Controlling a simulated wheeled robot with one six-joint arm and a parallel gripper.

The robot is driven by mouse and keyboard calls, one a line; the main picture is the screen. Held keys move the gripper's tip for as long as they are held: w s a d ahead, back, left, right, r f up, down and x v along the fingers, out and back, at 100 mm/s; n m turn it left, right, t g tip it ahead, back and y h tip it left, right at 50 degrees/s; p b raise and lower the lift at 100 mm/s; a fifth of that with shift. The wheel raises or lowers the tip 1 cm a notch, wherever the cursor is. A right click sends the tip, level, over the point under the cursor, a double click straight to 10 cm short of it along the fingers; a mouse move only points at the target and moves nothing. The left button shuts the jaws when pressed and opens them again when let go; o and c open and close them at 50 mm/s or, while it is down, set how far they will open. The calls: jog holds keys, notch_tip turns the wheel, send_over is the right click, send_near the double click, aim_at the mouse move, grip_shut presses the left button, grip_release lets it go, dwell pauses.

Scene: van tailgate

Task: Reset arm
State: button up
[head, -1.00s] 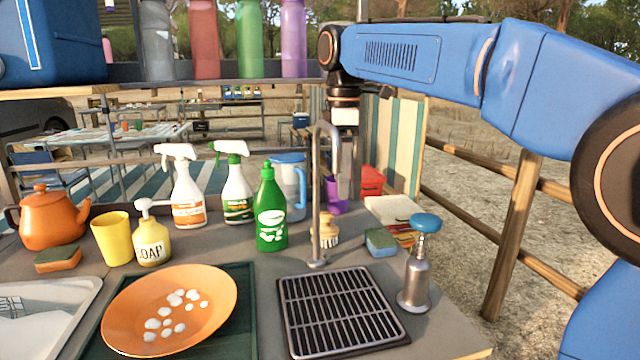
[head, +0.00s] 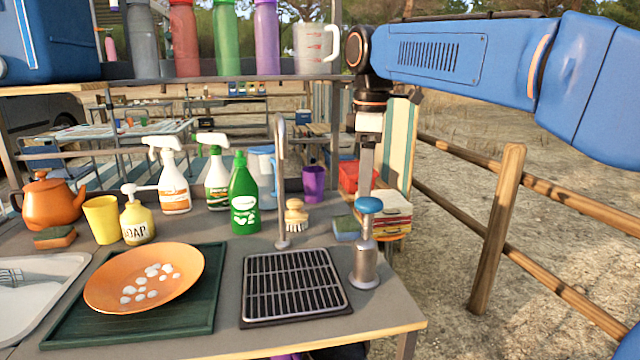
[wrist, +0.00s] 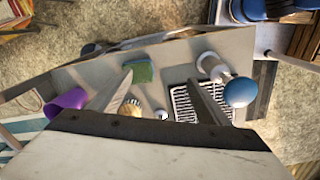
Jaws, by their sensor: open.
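My gripper (head: 366,182) hangs downward at the end of my blue arm, above the back right of the grey counter (head: 340,330). In the head view it stands behind the blue-topped metal dispenser (head: 365,255). The wrist view shows the two fingers of my gripper (wrist: 160,92) spread apart with nothing held between them. Below them lie a green and blue sponge (wrist: 140,72) and a scrub brush (wrist: 131,108).
A faucet (head: 281,170) rises behind a black drain rack (head: 292,283). An orange plate (head: 185,262) with white bits, spray bottles and a green bottle (head: 243,200) stand left. A shelf (head: 230,84) holds bottles and a measuring jug (head: 315,48). A wooden fence (head: 497,225) runs right.

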jog(key=s+d+f+m+t, duration=0.2)
jog(key=s+d+f+m, duration=0.6)
jog(key=s+f, duration=0.4)
jog(key=s+d+f+m+t, duration=0.2)
jog(key=s+d+f+m, duration=0.6)
jog(key=s+d+f, duration=0.3)
notch_tip(320, 180, down, 2)
jog(key=s, duration=0.2)
jog(key=shift+s+d, duration=0.25)
jog(key=shift+s, duration=0.15)
